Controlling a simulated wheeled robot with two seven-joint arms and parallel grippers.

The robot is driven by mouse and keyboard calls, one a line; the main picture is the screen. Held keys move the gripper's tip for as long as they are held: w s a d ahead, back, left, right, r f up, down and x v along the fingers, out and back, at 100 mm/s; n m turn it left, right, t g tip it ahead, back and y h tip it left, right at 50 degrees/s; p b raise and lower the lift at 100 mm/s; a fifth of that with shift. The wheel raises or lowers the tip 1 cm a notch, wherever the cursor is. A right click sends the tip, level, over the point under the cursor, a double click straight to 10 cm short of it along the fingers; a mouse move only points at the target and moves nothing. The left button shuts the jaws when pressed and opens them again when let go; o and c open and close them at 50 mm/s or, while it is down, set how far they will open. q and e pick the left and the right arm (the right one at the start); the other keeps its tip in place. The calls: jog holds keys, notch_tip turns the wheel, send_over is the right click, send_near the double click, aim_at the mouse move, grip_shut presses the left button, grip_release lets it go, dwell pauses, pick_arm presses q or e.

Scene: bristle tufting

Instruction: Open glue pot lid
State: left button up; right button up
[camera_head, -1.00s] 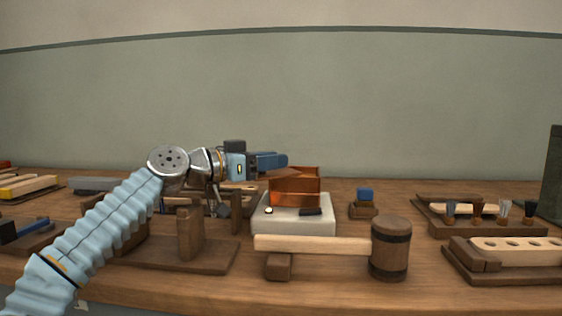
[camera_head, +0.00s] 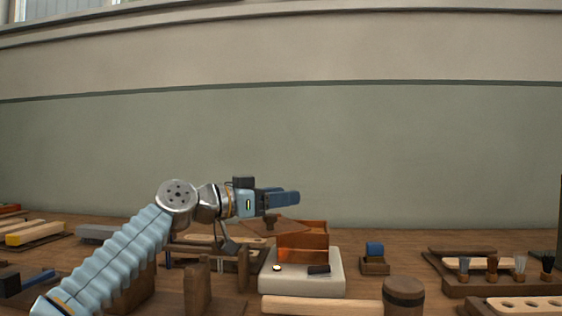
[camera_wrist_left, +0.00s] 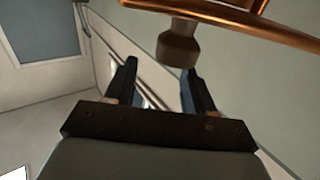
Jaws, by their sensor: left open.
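The copper glue pot (camera_head: 303,254) stands on a pale block (camera_head: 328,287) in the head view. Its lid, a slanted brown panel with a knob (camera_head: 269,223), shows at the pot's left rim, under my left gripper; its exact angle is hard to tell. My left gripper (camera_head: 298,197) is open and empty, just above the pot and apart from it. In the left wrist view, the wooden knob (camera_wrist_left: 179,46) shows beyond and between the open fingers (camera_wrist_left: 158,82), with a copper edge (camera_wrist_left: 230,22) above it. My right gripper is in neither view.
A mallet (camera_head: 403,297) lies in front of the pot. A small blue-topped block (camera_head: 374,250) and a rack with several brushes (camera_head: 500,285) are to the right. Wooden stands (camera_head: 198,285) sit under my left arm.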

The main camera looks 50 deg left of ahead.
pick_arm(q)
jog(key=s+d+r, duration=0.9)
jog(key=d, duration=0.1)
jog(key=shift+d+r+p, duration=0.25)
jog(key=shift+d+p, duration=0.05)
jog(key=shift+p, duration=0.1)
jog(key=shift+c, duration=0.4)
